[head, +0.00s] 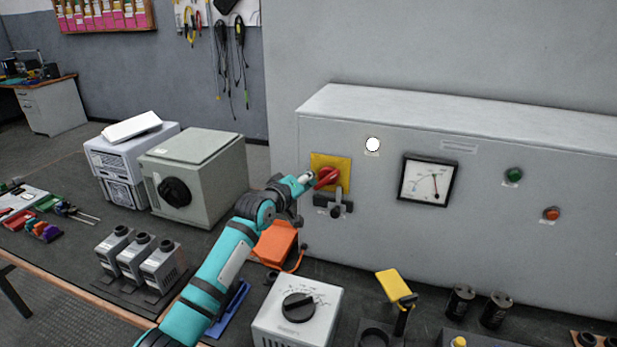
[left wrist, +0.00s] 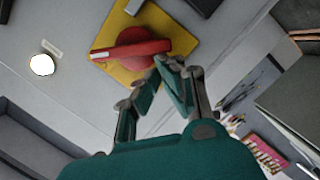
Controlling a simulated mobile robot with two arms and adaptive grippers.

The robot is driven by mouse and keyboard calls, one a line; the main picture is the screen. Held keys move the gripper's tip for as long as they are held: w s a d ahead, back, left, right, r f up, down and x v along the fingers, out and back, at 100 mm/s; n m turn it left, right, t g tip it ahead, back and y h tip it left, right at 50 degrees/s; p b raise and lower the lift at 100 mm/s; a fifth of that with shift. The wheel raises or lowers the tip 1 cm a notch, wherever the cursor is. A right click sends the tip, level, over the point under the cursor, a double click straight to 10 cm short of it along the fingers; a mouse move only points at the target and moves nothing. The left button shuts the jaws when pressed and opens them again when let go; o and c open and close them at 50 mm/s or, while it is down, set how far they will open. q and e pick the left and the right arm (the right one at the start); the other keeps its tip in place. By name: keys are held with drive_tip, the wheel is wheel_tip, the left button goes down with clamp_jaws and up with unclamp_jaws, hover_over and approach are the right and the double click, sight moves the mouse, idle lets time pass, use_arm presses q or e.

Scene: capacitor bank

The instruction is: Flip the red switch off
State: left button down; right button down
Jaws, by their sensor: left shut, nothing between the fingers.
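The red switch (head: 328,177) is a rotary handle on a yellow plate (head: 343,161), on the front of the grey cabinet (head: 470,235). My left gripper (head: 310,178) is shut and empty, at the left side of the red handle. In the left wrist view the red switch (left wrist: 132,49) lies across its yellow plate (left wrist: 180,38). The left fingertips (left wrist: 166,64) are close together just by one end of the handle; I cannot tell whether they touch it. My arm hides part of the plate's lower left in the head view. My right gripper is not in view.
A dark bracket (head: 335,205) sits just below the switch. A white round lamp (head: 372,144) and a gauge (head: 427,180) are to its right. Below stand an orange device (head: 275,243), a grey dial box (head: 297,318) and a yellow-topped tool (head: 395,287). A grey box (head: 195,175) stands left.

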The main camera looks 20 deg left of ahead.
use_arm(q)
drive_tip(key=shift+f+n, duration=0.25)
drive_tip(key=shift+n, duration=0.25)
drive_tip(key=shift+d+f+n+t+h+b, duration=0.15)
drive_tip(key=shift+d+f+n+t+b, duration=0.5)
drive_tip(key=shift+n, duration=1.6)
drive_tip(key=shift+d+f+n+t+h+b, duration=0.1)
drive_tip(key=shift+d+f+n+t+b, duration=0.25)
drive_tip(key=shift+f+n+b, duration=1.3)
drive_tip(key=shift+d+r+n+t+h+b, duration=0.2)
drive_tip(key=shift+d+n+t+b, duration=0.3)
drive_tip(key=shift+n, duration=2.7)
drive_tip(key=shift+d+n+t, duration=0.2)
drive_tip(key=shift+n+t, duration=0.1)
drive_tip(key=shift+n, duration=0.6)
drive_tip(key=shift+f, duration=0.1)
